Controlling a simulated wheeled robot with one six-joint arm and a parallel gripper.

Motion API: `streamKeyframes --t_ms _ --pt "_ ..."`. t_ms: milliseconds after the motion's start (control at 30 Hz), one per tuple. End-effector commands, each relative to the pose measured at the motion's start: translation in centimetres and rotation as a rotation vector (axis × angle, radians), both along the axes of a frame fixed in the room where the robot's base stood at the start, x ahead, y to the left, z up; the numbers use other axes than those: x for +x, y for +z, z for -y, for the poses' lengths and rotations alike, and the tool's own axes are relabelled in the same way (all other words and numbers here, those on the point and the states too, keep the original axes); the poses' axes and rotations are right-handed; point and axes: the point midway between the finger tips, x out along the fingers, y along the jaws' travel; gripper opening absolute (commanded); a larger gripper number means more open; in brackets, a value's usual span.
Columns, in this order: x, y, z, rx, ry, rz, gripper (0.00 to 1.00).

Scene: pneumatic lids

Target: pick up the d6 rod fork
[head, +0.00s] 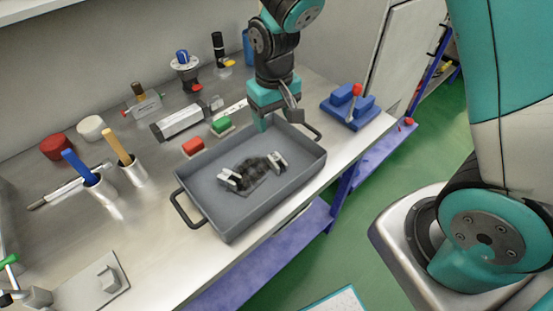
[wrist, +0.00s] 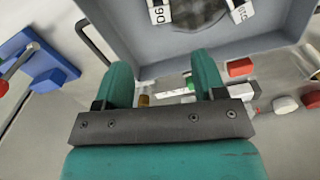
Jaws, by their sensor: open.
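Two small pale rod forks lie in a grey tray (head: 283,205), on either side of a dark patterned patch. The d6 rod fork (head: 277,162) appears to be the right one in the head view. In the wrist view it is at the top left (wrist: 159,13), with a label that seems to read D6 upside down, cut off by the frame edge. The other fork (head: 230,179) also shows in the wrist view (wrist: 241,11), its label unclear. My gripper (head: 278,119) is open and empty above the tray's far edge, apart from both forks. Its fingers show in the wrist view (wrist: 162,77).
A blue clamp with a red knob (head: 350,106) stands right of the tray. Red (head: 193,146) and green (head: 222,126) blocks and a metal cylinder (head: 178,122) lie behind it. Two cups with blue and tan handles (head: 131,170) stand left. The tray walls rise around the forks.

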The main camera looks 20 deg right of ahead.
Motion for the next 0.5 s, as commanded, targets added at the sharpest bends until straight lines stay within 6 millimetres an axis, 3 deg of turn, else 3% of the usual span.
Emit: streamKeyframes --t_ms 300,500 --pt "-0.2 -6.7 0.0 0.000 0.002 -0.005 0.64" --pt "-0.1 -8.5 0.0 0.001 0.002 -0.001 0.64"
